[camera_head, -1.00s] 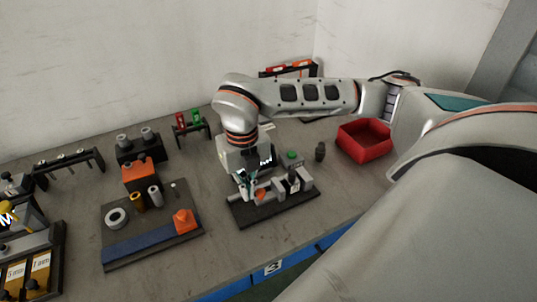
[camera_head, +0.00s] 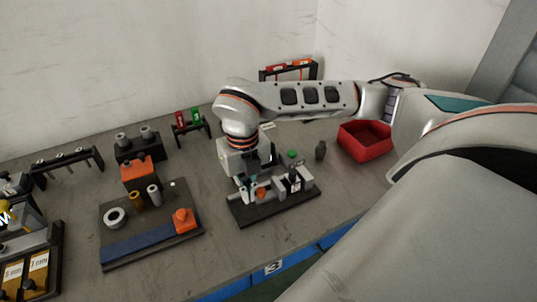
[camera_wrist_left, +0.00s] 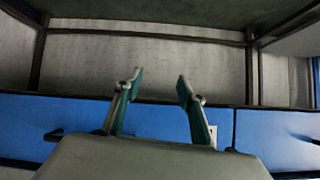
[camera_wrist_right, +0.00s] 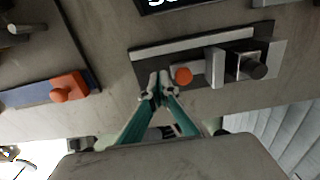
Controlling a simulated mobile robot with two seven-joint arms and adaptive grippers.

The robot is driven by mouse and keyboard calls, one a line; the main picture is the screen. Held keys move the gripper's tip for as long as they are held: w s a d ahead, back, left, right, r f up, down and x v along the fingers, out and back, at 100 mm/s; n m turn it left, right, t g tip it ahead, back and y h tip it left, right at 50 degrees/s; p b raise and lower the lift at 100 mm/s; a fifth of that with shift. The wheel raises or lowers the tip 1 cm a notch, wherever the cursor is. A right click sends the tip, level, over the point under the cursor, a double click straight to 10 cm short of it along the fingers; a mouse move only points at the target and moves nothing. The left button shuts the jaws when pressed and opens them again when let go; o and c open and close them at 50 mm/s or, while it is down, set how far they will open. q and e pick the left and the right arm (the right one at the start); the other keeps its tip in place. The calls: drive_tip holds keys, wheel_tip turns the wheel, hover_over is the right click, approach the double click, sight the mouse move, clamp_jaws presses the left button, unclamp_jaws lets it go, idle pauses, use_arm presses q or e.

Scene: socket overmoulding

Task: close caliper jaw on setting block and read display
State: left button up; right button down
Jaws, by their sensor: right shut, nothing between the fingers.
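The caliper fixture stands on a black base (camera_head: 275,208) in the middle of the table, with a grey rail and upright grey blocks. An orange knob (camera_head: 261,192) on it also shows in the right wrist view (camera_wrist_right: 183,75). My right gripper (camera_head: 247,194) is shut and empty, its fingertips just left of the knob; I cannot tell whether they touch it. A grey jaw block (camera_wrist_right: 214,67) stands right of the knob. A dark display (camera_wrist_right: 175,3) with white characters is cut off at the top, so its reading is not legible. My left gripper (camera_wrist_left: 160,77) is open and empty, away from the fixture.
A board with a blue strip (camera_head: 150,240), orange block and several cylinders lies left. Racks stand along the back. Blue drawers (camera_wrist_left: 60,125) face the left wrist camera.

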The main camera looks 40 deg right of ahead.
sight(258, 191)
drive_tip(key=shift+f+b, duration=0.4)
drive_tip(key=shift+f, duration=0.55)
drive_tip(key=shift+s+d, duration=0.25)
drive_tip(key=shift+d, duration=0.75)
drive_tip(key=shift+s+d, duration=0.2)
drive_tip(key=shift+d, duration=0.75)
idle(1.0)
drive_tip(key=shift+a, duration=0.3)
drive_tip(key=shift+w+a+p, duration=0.15)
drive_tip(key=shift+a+p, duration=0.15)
drive_tip(key=shift+r+p, duration=1.55)
drive_tip(key=shift+r, duration=0.65)
drive_tip(key=shift+r+p, duration=1.3)
drive_tip(key=shift+r, duration=0.55)
